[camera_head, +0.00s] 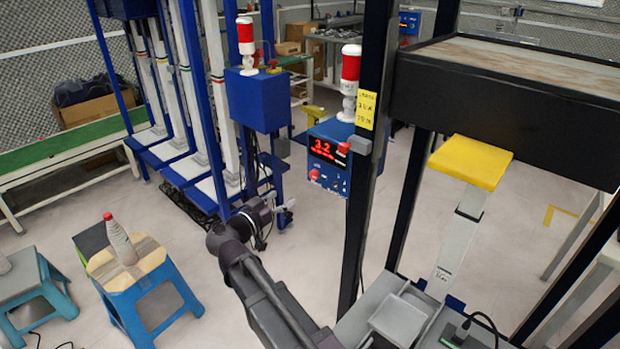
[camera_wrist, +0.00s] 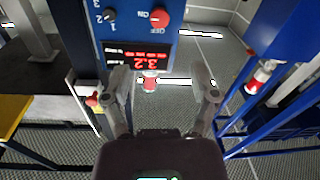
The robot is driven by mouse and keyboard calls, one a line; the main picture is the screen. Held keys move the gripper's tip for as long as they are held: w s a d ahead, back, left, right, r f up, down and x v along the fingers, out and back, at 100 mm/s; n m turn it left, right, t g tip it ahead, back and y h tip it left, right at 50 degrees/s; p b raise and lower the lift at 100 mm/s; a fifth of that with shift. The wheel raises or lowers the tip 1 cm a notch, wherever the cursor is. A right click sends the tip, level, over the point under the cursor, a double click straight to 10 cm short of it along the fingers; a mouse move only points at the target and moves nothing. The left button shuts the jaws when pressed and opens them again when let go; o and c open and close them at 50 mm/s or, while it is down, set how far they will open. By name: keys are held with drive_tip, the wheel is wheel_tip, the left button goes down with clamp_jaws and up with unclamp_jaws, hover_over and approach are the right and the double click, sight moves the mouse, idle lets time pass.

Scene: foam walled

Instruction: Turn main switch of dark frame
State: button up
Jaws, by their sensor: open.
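The dark frame has tall black posts (camera_head: 369,140) and a blue control box (camera_head: 325,180) fixed beside one. A lit red display (camera_head: 327,153) reads 3.2. Below it sit a red rotary switch (camera_head: 314,174) and a small black knob (camera_head: 337,184). In the wrist view the panel appears upside down, with the red switch (camera_wrist: 160,18) by ON and OFF labels and the black knob (camera_wrist: 109,15) beside it. My gripper (camera_head: 287,210) is open and empty, below and left of the box in the head view. Its fingers (camera_wrist: 164,88) are apart from the switch.
A second red button (camera_head: 343,147) on a grey box sits by the black post. A red-white beacon (camera_head: 349,82) tops the control box. A yellow pad (camera_head: 470,162) juts out at right. Another blue box (camera_head: 258,98) and blue frames stand behind left.

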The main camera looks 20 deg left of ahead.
sight(312, 175)
drive_tip(key=x, duration=1.2)
clamp_jaws()
